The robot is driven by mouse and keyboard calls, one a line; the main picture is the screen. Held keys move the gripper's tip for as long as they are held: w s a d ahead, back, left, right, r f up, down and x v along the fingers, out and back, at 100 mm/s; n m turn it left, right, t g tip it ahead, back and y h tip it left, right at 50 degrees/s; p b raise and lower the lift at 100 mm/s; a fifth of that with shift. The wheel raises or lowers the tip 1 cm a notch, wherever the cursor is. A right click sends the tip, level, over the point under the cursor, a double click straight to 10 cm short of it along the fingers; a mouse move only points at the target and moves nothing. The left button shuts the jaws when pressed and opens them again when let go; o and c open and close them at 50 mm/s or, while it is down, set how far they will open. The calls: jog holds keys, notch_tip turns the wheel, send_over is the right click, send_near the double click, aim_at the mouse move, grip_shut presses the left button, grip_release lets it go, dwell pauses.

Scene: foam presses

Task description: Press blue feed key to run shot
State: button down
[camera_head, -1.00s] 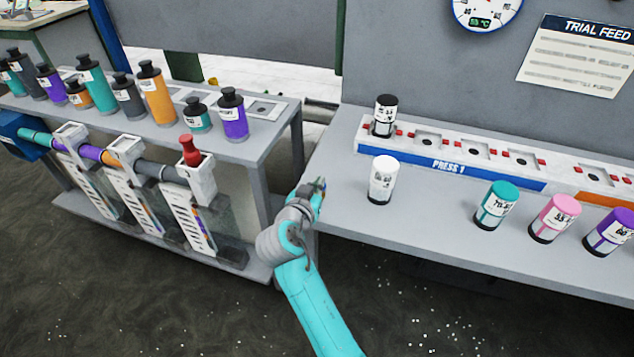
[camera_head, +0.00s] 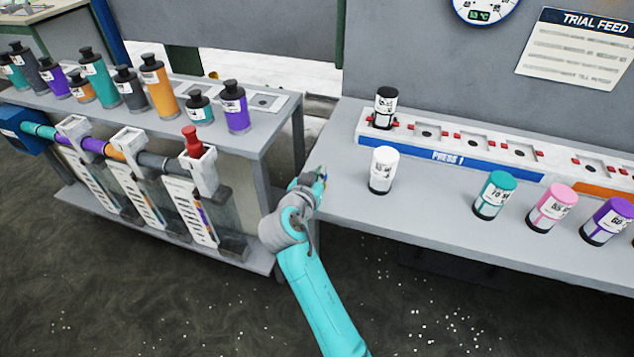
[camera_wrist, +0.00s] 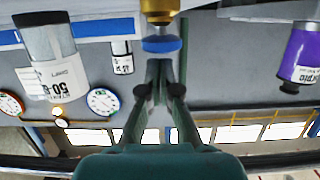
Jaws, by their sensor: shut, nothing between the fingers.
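In the wrist view a round blue key (camera_wrist: 161,44) on a brass collar is just beyond my fingertips; I cannot tell whether they touch it. My gripper (camera_wrist: 159,66) has its fingers together and empty. In the head view my gripper (camera_head: 320,178) is at the left end of the right bench (camera_head: 345,205). Only a tiny patch of blue and yellow shows at its tip there. The rail labelled PRESS 1 (camera_head: 480,166) has a black canister (camera_head: 385,107) standing at its left end.
A white canister (camera_head: 383,170) stands right of my gripper. Teal (camera_head: 495,194), pink (camera_head: 552,207) and purple (camera_head: 609,220) canisters stand farther right. The left bench (camera_head: 262,130) carries several bottles. A red-topped fixture (camera_head: 193,142) stands along its front. A gap separates the benches.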

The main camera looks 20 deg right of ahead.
jog(key=r+v, duration=0.1)
jog(key=v, duration=0.9)
jog(key=shift+r, duration=0.4)
dwell(0.8)
